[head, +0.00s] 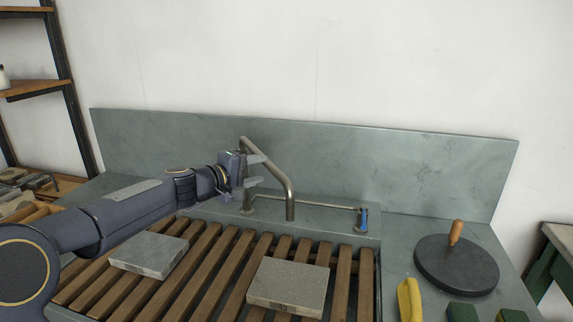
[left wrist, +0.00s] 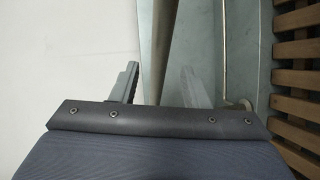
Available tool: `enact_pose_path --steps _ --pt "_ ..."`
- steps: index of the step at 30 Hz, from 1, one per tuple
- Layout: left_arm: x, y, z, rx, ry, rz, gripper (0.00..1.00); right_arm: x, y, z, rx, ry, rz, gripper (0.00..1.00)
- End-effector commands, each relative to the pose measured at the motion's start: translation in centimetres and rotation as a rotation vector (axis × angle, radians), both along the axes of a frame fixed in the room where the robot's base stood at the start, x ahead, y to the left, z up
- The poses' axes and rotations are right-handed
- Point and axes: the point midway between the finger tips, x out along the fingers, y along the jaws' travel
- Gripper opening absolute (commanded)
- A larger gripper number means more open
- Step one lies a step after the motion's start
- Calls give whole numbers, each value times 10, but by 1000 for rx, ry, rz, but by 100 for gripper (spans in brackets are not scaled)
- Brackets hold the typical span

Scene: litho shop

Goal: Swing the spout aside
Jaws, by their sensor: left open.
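The spout (head: 275,168) is a bent metal pipe above the back of the sink. It slopes down to the right from its upper end, then turns down to an open tip. My left gripper (head: 260,170) is open at the spout's left side, with one finger above the other. In the left wrist view the spout (left wrist: 158,45) runs between the two fingers of the left gripper (left wrist: 158,85); I cannot tell whether they touch it. The spout's lower left part is partly hidden by the gripper. My right gripper is not in view.
A thin pipe with a blue handle (head: 361,220) runs low behind the sink. Two stone slabs (head: 149,254) (head: 288,284) lie on the wooden slats (head: 219,262). A black disc with a wooden knob (head: 456,267) stands right. The grey backsplash (head: 400,165) rises close behind the spout.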

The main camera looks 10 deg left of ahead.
Motion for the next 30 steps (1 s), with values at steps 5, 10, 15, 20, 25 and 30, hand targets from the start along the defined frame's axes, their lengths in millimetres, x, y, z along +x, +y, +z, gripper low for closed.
enact_pose_path --steps 5,10,15,20,25,30 --pt "23 -14 -3 0 3 -5 41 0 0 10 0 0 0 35" --pt "46 -27 -7 0 2 -4 41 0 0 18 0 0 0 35" --pt "59 -33 -12 1 2 -3 41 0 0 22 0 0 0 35" --pt "61 -34 -13 2 1 -2 41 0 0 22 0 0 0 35" --pt "61 -34 -13 2 1 -2 39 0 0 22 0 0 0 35" --pt "61 -34 -13 2 1 -2 17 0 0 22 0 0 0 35"
